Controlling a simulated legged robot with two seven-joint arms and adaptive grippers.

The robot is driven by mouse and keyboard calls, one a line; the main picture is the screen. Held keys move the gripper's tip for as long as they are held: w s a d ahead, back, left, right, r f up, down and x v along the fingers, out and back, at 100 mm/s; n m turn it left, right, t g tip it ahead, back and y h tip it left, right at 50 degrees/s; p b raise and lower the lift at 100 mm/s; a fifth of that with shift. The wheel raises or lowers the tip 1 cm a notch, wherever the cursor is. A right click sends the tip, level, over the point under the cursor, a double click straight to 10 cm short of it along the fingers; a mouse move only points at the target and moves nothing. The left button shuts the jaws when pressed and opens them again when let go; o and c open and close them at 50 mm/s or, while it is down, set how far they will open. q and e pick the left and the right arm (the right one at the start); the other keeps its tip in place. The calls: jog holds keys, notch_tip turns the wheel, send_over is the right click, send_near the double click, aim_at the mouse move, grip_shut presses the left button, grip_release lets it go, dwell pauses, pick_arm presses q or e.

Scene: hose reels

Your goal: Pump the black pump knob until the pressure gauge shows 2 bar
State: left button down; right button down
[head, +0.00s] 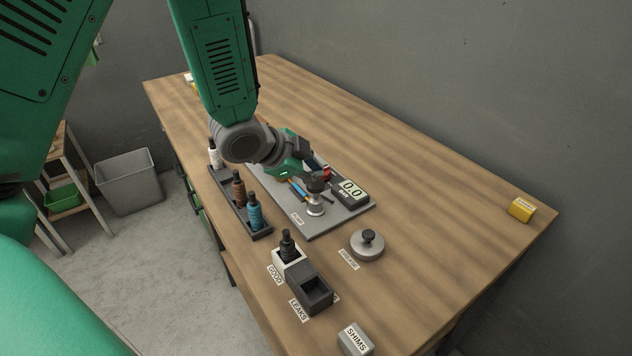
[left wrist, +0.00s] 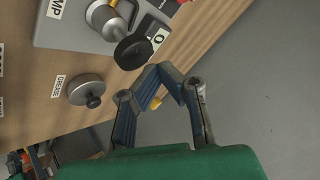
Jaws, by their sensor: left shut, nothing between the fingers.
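The black pump knob (head: 316,184) tops a light metal pump on a grey plate marked PUMP (head: 309,226). It also shows in the left wrist view (left wrist: 132,52) as a round black disc on a shaft. The pressure gauge (head: 351,190) beside it reads 0.0. My left gripper (head: 299,189) is shut and empty, close beside the knob. In the left wrist view its fingertips (left wrist: 163,76) are just past the knob's edge; I cannot tell whether they touch it. My right gripper is not in view.
A rack with several bottles (head: 240,207) stands left of the plate. Nearer are a GOOD box (head: 289,262) with a black-capped bottle, an empty dark LEAKS box (head: 312,291), a round grey lidded pot (head: 367,244) and a SHIMS block (head: 355,340). The table's right part is mostly clear.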

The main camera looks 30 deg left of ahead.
aim_at(316, 183)
pick_arm(q)
jog(key=shift+d+f, duration=0.1)
jog(key=shift+f, duration=0.25)
dwell(0.4)
jog(key=shift+s+f+b, duration=0.1)
jog(key=shift+f+b, duration=0.95)
jog(key=shift+f, duration=0.25)
dwell(1.0)
jog(key=shift+r, duration=0.1)
jog(key=shift+r+p, duration=1.65)
jog(key=shift+p, duration=0.1)
notch_tip(316, 183, up, 5)
jog(key=p, duration=0.4)
jog(key=shift+r+p, duration=0.1)
jog(key=shift+p, duration=0.3)
